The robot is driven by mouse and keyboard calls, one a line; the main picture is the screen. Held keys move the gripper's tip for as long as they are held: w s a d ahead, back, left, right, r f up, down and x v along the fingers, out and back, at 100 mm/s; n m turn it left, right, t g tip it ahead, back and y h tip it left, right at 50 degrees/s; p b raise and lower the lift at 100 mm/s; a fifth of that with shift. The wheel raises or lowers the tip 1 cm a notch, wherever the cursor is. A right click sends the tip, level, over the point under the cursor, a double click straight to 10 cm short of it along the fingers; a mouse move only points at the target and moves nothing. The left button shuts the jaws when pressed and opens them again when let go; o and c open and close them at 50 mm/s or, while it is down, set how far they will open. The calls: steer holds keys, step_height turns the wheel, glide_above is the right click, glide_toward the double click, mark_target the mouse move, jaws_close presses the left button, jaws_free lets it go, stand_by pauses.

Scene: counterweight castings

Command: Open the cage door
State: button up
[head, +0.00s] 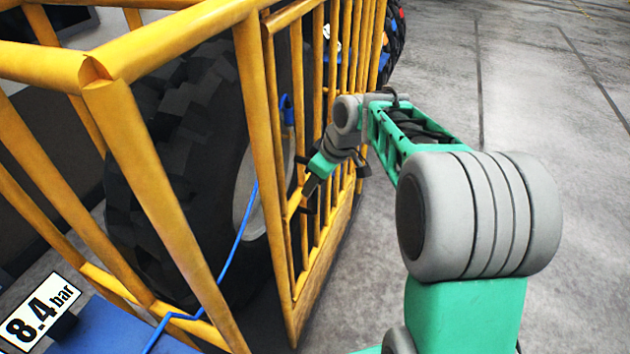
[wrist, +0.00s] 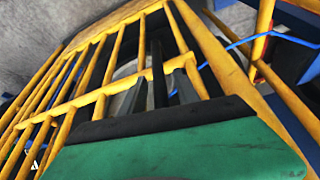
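The yellow cage (head: 180,205) fills the left of the head view, with a large black tyre (head: 172,140) inside. Its barred door (head: 288,262) is on the right side, seen at a steep angle. I cannot tell whether the door stands slightly ajar. My gripper (head: 306,203) is at the door's middle crossbar, near its left edge. In the wrist view, the dark fingers of my gripper (wrist: 158,85) reach up to the crossbar (wrist: 92,100) among the door's bars. Whether they close around it is hidden by the angle. A blue latch-like piece (head: 287,109) shows above my gripper.
A sign reading "8.4 bar" (head: 40,313) is at lower left. Another tyre (head: 396,38) stands behind the cage. The grey concrete floor (head: 560,110) right of the cage is clear.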

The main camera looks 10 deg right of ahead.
steer(key=shift+c, duration=0.4)
jaws_close()
stand_by(0.9)
